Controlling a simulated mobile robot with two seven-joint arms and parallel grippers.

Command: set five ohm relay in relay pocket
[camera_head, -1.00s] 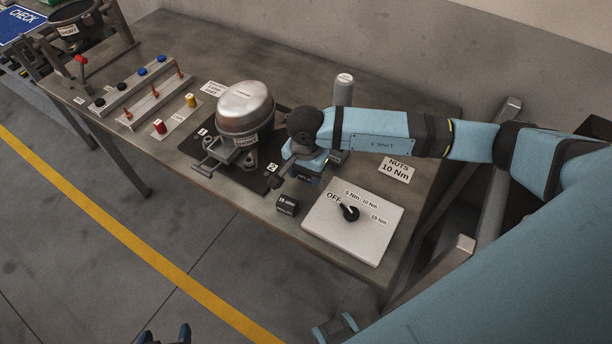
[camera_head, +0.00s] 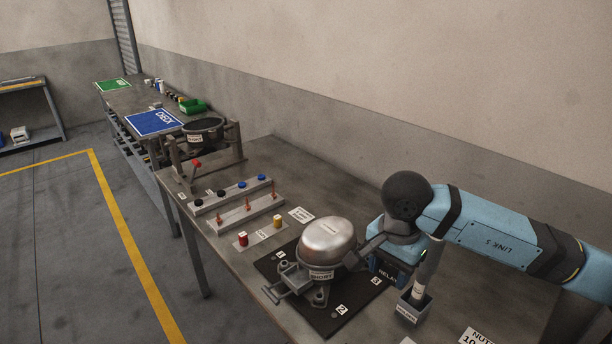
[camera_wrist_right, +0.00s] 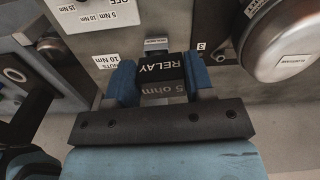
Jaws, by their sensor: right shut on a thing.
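My right gripper (camera_head: 385,268) is shut on the five ohm relay (camera_head: 389,273), a dark block marked RELAY, just right of the compressor (camera_head: 328,240). In the right wrist view the relay (camera_wrist_right: 162,88) sits between the blue fingers of my right gripper (camera_wrist_right: 160,78), with "RELAY" and "5 ohm" readable. The silver domed compressor with a SHORT tag stands on a black mat (camera_head: 325,322). I cannot make out the relay pocket; the gripper and relay hide the compressor's right side. Whether the relay touches anything beneath is unclear. My left gripper is out of view.
A grey box marked HOLDER (camera_head: 411,312), with a grey cylinder in it, stands close right of the gripper. A white dial panel (camera_wrist_right: 105,25) shows in the wrist view. Red and yellow pieces (camera_head: 260,234) and a peg rack (camera_head: 249,211) stand left. The right table top is mostly clear.

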